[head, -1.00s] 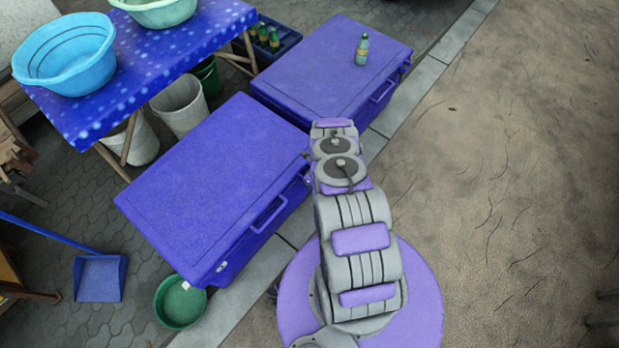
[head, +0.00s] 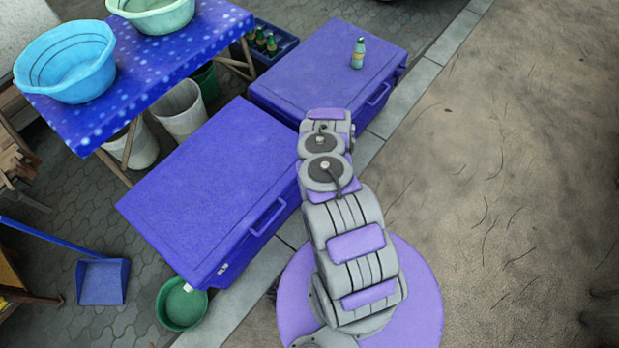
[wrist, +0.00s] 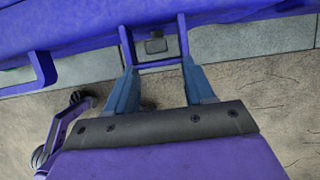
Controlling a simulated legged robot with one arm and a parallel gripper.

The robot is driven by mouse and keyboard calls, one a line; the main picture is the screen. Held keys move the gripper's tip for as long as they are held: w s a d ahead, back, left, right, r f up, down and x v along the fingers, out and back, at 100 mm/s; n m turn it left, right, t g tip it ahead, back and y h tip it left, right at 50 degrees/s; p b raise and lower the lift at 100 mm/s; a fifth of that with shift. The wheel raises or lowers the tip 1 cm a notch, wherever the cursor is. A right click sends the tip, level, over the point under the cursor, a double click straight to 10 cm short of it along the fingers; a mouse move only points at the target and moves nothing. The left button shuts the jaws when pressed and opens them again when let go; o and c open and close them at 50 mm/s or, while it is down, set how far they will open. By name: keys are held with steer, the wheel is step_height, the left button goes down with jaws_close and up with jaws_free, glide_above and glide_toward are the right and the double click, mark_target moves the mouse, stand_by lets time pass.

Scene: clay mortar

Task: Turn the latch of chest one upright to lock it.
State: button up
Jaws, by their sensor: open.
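Two blue chests stand along the kerb: a near chest (head: 215,190) at the left and a far chest (head: 315,65) beyond it. Both lids are down. No marking shows which is chest one. In the wrist view, my gripper (wrist: 158,66) is open and empty, its two blue fingers either side of a blue handle-like frame (wrist: 158,64) on a chest's side. A small dark block (wrist: 155,46), possibly the latch, shows inside that frame, between and beyond the fingertips. Its turn is hard to tell. My arm hides the gripper in the head view.
A green bottle (head: 358,53) stands on the far chest's lid. Another blue bracket (wrist: 42,69) juts out left in the wrist view. A green basin (head: 182,304) sits by the near chest's front corner. Open ground (head: 500,180) lies to the right.

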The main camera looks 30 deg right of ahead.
steer(key=p+v, duration=0.2)
steer(key=v, duration=0.8)
steer(key=shift+r, duration=0.2)
